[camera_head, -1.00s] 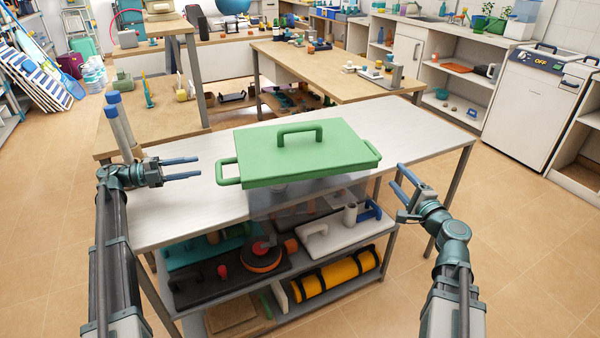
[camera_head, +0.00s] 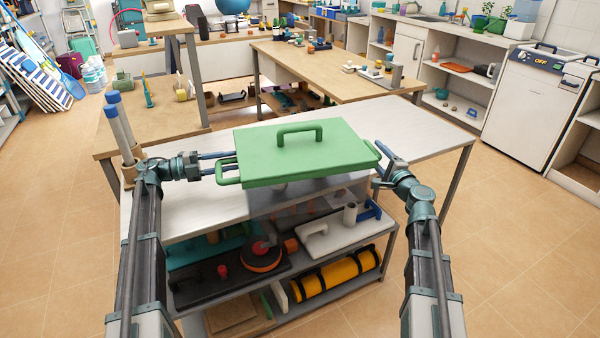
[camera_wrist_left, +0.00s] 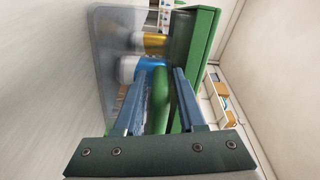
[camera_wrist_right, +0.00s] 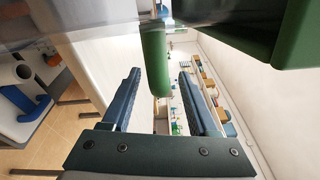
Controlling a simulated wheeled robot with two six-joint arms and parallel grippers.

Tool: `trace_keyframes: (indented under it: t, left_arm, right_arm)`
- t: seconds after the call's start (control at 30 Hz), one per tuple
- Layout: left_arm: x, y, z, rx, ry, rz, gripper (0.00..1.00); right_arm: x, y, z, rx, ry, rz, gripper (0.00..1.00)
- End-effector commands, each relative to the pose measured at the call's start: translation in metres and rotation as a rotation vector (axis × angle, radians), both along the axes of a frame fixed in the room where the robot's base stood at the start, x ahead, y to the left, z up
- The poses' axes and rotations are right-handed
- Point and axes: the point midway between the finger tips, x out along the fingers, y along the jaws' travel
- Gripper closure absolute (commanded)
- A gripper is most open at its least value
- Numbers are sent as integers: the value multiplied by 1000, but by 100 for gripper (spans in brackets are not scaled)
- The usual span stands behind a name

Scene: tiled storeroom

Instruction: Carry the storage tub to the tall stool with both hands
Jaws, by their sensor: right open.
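The storage tub has a green lid (camera_head: 303,157) with a top handle and clear walls (camera_head: 300,196), and stands on the white-topped table (camera_head: 415,140). My left gripper (camera_head: 222,163) is at the tub's left side handle. In the left wrist view, that green handle (camera_wrist_left: 160,98) lies between its two fingers; whether they press on it I cannot tell. My right gripper (camera_head: 384,164) is open at the tub's right end. In the right wrist view, the right side handle (camera_wrist_right: 155,60) is at the gap between its fingertips. I cannot make out the tall stool.
Other wooden tables (camera_head: 340,75) stand behind. A white appliance (camera_head: 530,105) is at the right. Tiled floor (camera_head: 500,240) is open at the right.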

Motion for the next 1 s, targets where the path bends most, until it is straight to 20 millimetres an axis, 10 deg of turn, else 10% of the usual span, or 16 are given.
trace_keyframes:
  t: [0.2,0.4,0.53,1.0]
  left_arm:
    - [0,0,0,0,0,0,60]
    - [0,0,0,0,0,0,96]
    - [0,0,0,0,0,0,100]
    - [0,1,0,1,1,0,100]
  right_arm:
    - [0,0,0,0,0,0,40]
    - [0,0,0,0,0,0,76]
    - [0,0,0,0,0,0,99]
    - [0,0,0,1,-1,0,100]
